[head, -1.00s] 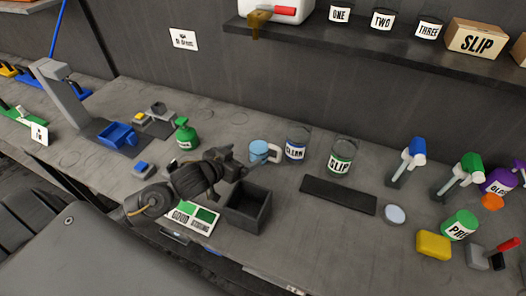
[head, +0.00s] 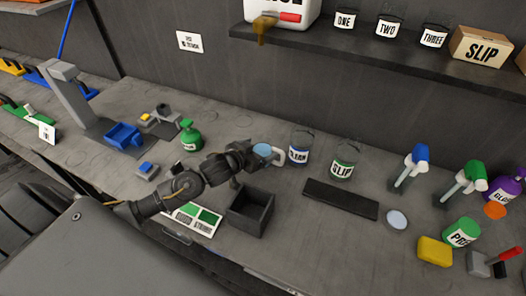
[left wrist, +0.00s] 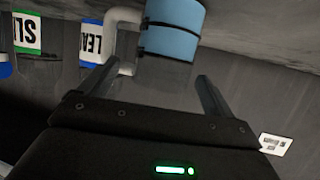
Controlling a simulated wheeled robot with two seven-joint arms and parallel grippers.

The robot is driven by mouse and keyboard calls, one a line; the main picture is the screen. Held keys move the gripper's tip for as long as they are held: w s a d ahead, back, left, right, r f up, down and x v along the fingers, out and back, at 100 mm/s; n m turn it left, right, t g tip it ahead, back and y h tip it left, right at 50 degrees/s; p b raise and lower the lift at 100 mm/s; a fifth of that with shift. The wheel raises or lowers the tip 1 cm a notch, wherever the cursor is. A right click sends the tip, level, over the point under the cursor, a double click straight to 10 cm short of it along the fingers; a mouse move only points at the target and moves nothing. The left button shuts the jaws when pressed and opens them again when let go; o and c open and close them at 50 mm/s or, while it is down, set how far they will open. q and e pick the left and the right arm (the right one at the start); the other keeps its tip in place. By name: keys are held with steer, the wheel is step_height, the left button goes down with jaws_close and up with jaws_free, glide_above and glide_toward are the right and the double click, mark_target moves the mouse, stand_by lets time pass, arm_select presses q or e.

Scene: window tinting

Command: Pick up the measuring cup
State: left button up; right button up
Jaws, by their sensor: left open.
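The measuring cup, light blue with a pale handle, stands on the bench (head: 262,149), left of the CLEAN can. In the left wrist view the blue cup (left wrist: 172,32) is at the top, upside down, with its handle at the left. My left gripper (head: 256,159) is right at the cup and hides its lower part in the head view. In the left wrist view its two fingers (left wrist: 157,72) are spread apart, with the cup just beyond and partly between their tips. I cannot tell whether they touch it. My right gripper is not in view.
The CLEAN can (head: 299,151) and SLIP can (head: 343,161) stand close to the right of the cup. A dark open box (head: 249,212) sits in front, below my gripper. A dark flat mat (head: 340,199) lies at the right.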

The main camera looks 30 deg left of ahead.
arm_select(q)
steer(key=x, duration=0.3)
steer(key=shift+w+a+p, duration=0.1)
steer(key=shift+w+p, duration=0.2)
steer(key=shift+w, duration=0.05)
steer(key=shift+s, duration=0.1)
steer(key=c, duration=1.2)
steer(key=shift+o, duration=0.2)
step_height(320, 180, up, 10)
steer(key=shift+r, duration=0.1)
